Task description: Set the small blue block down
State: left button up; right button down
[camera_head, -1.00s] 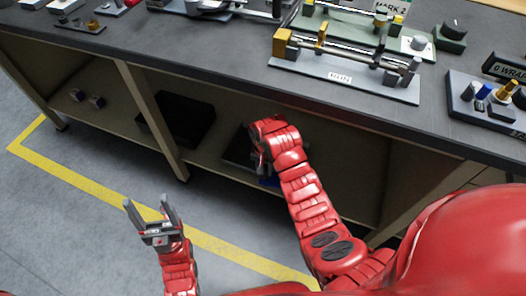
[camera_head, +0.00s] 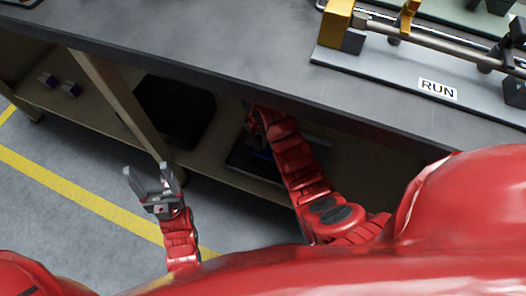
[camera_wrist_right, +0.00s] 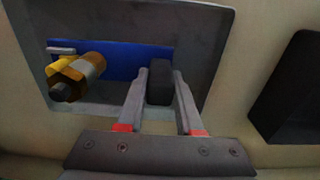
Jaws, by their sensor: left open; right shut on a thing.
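The small blue block (camera_wrist_right: 115,58) is a long blue piece in the right wrist view, inside a grey tray (camera_wrist_right: 60,15). A brass and grey cylinder sticks out from its left part, and a dark upright piece stands at its right. My right gripper (camera_wrist_right: 160,78) is shut on this dark piece. I cannot tell whether the block touches the tray floor. In the head view my right gripper (camera_head: 256,122) reaches under the bench top, partly hidden, with a bit of blue below it. My left gripper (camera_head: 147,170) is open and empty in front of the shelf.
The tray sits on the lower shelf (camera_head: 210,160) under the bench top (camera_head: 220,55). A black bin (camera_head: 175,108) stands left of it, beyond the gap. A shelf post (camera_head: 118,100) and two small blocks (camera_head: 58,85) are further left. A device marked RUN (camera_head: 400,75) stands on the bench.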

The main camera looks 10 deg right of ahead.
aim_at(259, 150)
notch_tip(259, 150, down, 6)
jog(key=shift+f+b, duration=0.15)
jog(key=shift+b, duration=0.7)
jog(key=c, duration=0.6)
grip_release()
jog(key=shift+o, duration=0.2)
